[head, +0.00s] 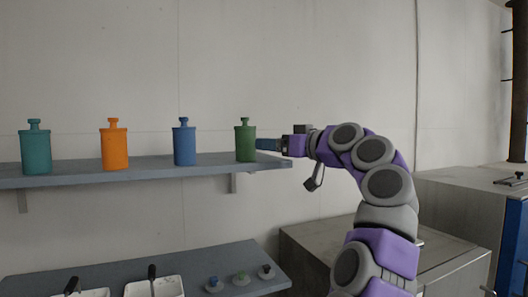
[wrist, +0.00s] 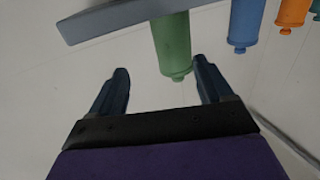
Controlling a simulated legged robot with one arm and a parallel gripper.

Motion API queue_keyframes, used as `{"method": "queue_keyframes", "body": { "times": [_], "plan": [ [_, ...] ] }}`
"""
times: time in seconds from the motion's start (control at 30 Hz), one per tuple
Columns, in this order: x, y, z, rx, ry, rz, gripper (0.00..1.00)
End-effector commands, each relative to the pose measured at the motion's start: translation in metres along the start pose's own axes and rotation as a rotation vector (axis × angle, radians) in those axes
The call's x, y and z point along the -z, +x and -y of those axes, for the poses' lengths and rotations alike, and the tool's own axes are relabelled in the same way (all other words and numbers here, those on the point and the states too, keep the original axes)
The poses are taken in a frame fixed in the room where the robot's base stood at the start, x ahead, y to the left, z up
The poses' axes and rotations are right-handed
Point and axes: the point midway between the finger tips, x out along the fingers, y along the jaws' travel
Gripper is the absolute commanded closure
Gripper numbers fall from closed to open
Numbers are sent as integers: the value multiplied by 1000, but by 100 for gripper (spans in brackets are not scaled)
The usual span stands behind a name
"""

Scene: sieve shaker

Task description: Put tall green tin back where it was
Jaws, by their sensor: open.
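The tall green tin (head: 245,142) stands upright on the upper shelf (head: 140,172), near its right end, as the rightmost in a row of tins. My gripper (head: 268,144) is just to the right of the green tin in the head view. In the wrist view my gripper (wrist: 162,88) has its two fingers spread apart with nothing held between them. The green tin (wrist: 172,45) shows there ahead of the fingers, its knob end near the gap and nearer the right finger. The tin looks apart from both fingers.
A blue tin (head: 184,143), an orange tin (head: 115,147) and a teal tin (head: 35,150) stand left along the shelf. A lower shelf (head: 190,284) holds white trays (head: 154,288) and small knobbed items. A grey metal cabinet (head: 460,205) stands at the right.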

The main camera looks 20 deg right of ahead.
Motion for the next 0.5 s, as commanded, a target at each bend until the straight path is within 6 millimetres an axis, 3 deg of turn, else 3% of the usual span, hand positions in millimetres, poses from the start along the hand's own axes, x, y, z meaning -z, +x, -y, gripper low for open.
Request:
{"method": "queue_keyframes", "body": {
  "times": [0.13,0.3,0.5],
  "plan": [
    [2,-22,6,2,-7,-3,20],
    [1,-41,1,2,-3,-3,20],
    [-2,-46,-5,3,3,0,20]
  ]
}}
